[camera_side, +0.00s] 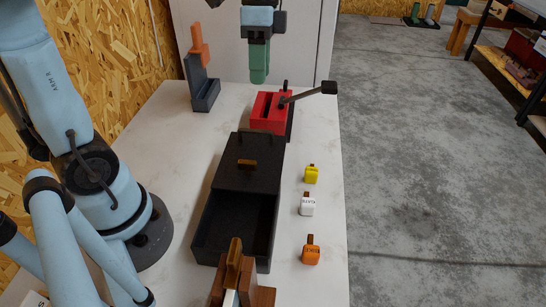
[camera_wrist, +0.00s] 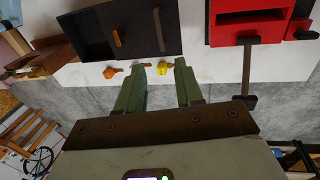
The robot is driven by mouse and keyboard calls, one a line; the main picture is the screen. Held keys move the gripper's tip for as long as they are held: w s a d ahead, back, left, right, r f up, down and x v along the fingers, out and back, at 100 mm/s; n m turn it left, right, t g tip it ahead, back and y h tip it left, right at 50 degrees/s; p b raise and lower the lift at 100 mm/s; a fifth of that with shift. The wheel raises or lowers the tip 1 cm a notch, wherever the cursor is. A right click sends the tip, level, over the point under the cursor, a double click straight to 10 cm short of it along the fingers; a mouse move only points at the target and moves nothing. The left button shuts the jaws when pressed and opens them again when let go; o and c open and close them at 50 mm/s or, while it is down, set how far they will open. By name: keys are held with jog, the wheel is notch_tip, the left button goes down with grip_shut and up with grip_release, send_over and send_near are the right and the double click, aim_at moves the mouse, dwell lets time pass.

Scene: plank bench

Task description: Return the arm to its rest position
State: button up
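My gripper (camera_side: 259,76) hangs at the top middle of the side view, fingers down, above the far end of the bench behind the red box. In the wrist view the two green fingers of my gripper (camera_wrist: 160,66) stand apart with nothing held between them. My blue arm rises at the left of the side view; its upper links run out of the picture, so its whole pose is hidden.
A red box (camera_side: 268,113) with a black lever (camera_side: 312,94) is nearest the gripper. A black box (camera_side: 242,172), open at its near end, fills the bench middle. A grey holder (camera_side: 204,93) stands far left.

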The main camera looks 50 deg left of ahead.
jog(key=shift+a+r, duration=0.1)
jog(key=shift+r, duration=0.45)
jog(key=s+d+f+n+t+y, duration=0.1)
jog(key=s+f+n+t, duration=0.3)
jog(key=f+n+t, duration=0.4)
jog(key=shift+d+n+t+y, duration=0.3)
jog(key=shift+d+n+t, duration=0.15)
jog(key=shift+d, duration=0.45)
